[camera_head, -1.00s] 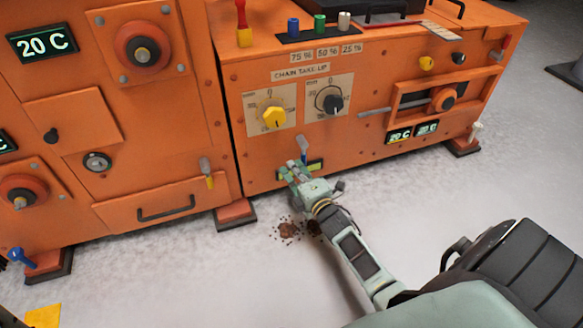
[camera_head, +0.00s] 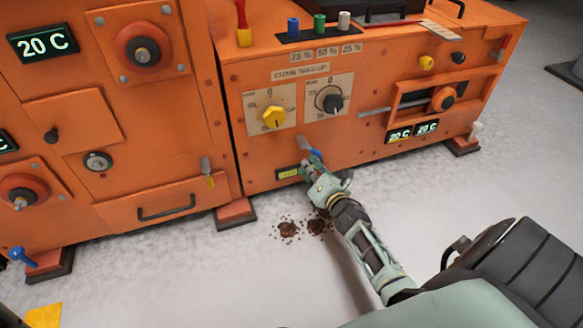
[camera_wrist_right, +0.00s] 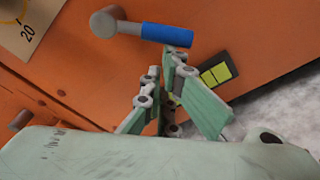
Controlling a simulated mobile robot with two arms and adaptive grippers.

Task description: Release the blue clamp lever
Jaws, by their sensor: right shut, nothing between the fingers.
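The clamp lever has a grey pivot and a blue handle (camera_head: 315,155), low on the right orange cabinet's front. In the right wrist view the blue handle (camera_wrist_right: 167,34) points right from its round grey pivot. My right gripper (camera_head: 308,169) is shut and empty, just below the blue handle. In the wrist view its fingertips (camera_wrist_right: 172,62) lie right under the handle's free end; I cannot tell if they touch it. My left gripper is not in view.
A small yellow-green indicator (camera_head: 288,174) sits left of my fingers. A yellow dial (camera_head: 274,117) and a black dial (camera_head: 334,103) are above. Another blue-handled lever (camera_head: 22,257) is at far left. Dark debris (camera_head: 288,230) lies on the otherwise open floor.

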